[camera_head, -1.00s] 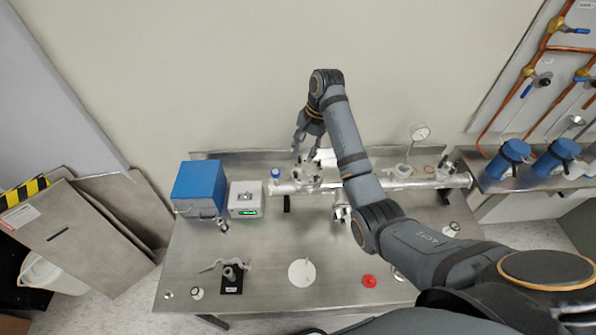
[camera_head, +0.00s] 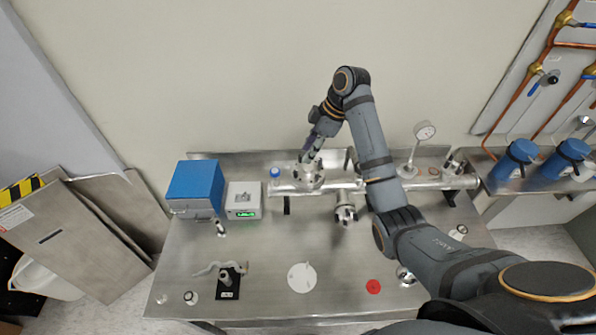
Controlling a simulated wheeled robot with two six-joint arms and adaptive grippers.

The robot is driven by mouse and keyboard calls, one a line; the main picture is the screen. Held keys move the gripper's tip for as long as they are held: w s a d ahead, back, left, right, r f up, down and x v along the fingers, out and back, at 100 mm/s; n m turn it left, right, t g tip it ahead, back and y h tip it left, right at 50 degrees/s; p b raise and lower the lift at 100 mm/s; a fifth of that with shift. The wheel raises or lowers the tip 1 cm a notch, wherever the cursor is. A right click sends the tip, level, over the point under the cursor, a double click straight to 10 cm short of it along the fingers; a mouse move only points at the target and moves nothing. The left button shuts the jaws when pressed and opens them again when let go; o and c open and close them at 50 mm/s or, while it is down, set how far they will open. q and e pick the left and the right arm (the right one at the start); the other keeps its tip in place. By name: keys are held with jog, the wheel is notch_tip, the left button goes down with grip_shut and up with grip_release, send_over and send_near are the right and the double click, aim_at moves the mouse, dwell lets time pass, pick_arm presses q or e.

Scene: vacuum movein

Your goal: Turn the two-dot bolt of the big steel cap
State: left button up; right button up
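A steel pipe assembly (camera_head: 280,188) runs left to right along the back of the steel table. A steel fitting with bolts around it (camera_head: 310,180) stands on top of the pipe's left part. A second steel flanged fitting (camera_head: 345,213) sticks out from the pipe towards the front. I cannot tell which is the big steel cap, and the bolt dots are too small to read. My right gripper (camera_head: 309,152) points down just over the upper fitting. Its fingers look small and dark, and I cannot tell whether they touch a bolt or how far apart they are. My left gripper is not in view.
A blue box (camera_head: 195,184) and a white device with a green display (camera_head: 243,202) stand at left. A dial gauge (camera_head: 424,131) rises behind the pipe at right. A white disc (camera_head: 301,277), a red disc (camera_head: 373,286) and a black stand (camera_head: 229,284) lie in front.

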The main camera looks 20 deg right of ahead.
aim_at(296, 170)
jog(key=shift+p+x, duration=0.8)
jog(key=shift+x, duration=0.25)
jog(key=p+x, duration=0.1)
jog(key=x, duration=0.4)
jog(key=shift+a+f+p, duration=0.1)
jog(key=shift+f+p, duration=0.2)
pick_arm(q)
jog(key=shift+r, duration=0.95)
pick_arm(e)
jog(key=shift+w+a+f, duration=0.1)
jog(key=shift+f, duration=0.35)
grip_shut()
jog(key=m+p, duration=0.1)
jog(key=p, duration=0.2)
jog(key=shift+r, duration=0.35)
jog(key=shift+f+m+t, duration=0.15)
jog(key=shift+m+t, duration=0.15)
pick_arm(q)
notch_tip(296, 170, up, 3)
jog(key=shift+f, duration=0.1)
pick_arm(e)
jog(key=shift+f, duration=0.15)
